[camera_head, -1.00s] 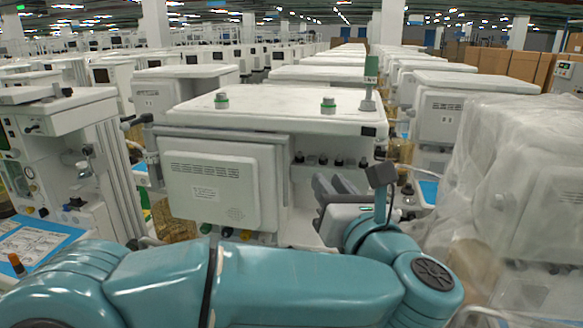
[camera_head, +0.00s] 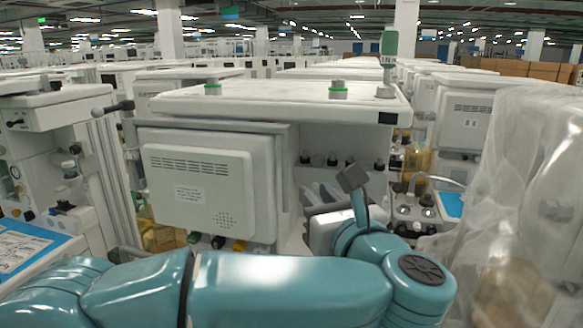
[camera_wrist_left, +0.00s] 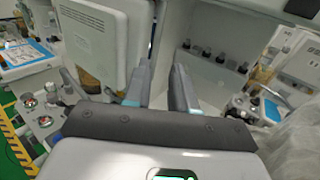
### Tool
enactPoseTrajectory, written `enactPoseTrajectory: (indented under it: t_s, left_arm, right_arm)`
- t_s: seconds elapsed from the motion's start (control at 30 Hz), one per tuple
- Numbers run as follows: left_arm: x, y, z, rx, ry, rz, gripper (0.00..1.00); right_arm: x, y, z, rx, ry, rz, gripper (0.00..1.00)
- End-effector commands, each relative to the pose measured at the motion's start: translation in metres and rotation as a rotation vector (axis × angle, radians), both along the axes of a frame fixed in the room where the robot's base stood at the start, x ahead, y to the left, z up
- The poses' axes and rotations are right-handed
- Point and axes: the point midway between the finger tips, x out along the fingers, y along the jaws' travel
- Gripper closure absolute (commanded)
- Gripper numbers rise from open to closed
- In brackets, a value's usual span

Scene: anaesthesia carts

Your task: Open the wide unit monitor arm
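The wide unit (camera_head: 270,103) stands straight ahead, with a flat white top. Its monitor (camera_head: 200,185) is a pale panel with its vented back towards me, in front of the unit's left part. The monitor also shows at the upper left of the left wrist view (camera_wrist_left: 102,38). The arm that carries it is hidden. My left gripper (camera_head: 318,192) is just right of the monitor's right side, in front of the recess. In the left wrist view its two fingers (camera_wrist_left: 162,82) are apart with nothing between them; the left finger is close to the monitor's edge, contact unclear. My right gripper is out of view.
A plastic-wrapped unit (camera_head: 530,200) stands close on the right. Another unit (camera_head: 60,150) with a blue-edged tray stands on the left. Black knobs (camera_head: 330,160) line the recess. A green-topped post (camera_head: 388,60) rises from the unit's right rear.

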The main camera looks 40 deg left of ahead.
Motion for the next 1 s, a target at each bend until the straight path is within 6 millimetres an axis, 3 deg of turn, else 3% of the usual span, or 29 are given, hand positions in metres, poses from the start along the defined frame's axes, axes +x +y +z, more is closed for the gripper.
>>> enactPoseTrajectory:
  t_s: [0.5, 0.7, 1.0]
  left_arm:
    - [0.051, 0.104, 0.004, 0.001, 0.002, 0.004, 0.75]
    - [0.063, 0.122, 0.002, 0.000, 0.001, 0.002, 0.75]
    - [0.065, 0.125, 0.001, 0.000, -0.001, -0.001, 0.75]
  right_arm:
    - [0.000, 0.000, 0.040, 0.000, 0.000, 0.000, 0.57]
    - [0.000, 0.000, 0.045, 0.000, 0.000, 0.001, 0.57]
    - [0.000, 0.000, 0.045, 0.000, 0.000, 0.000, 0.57]
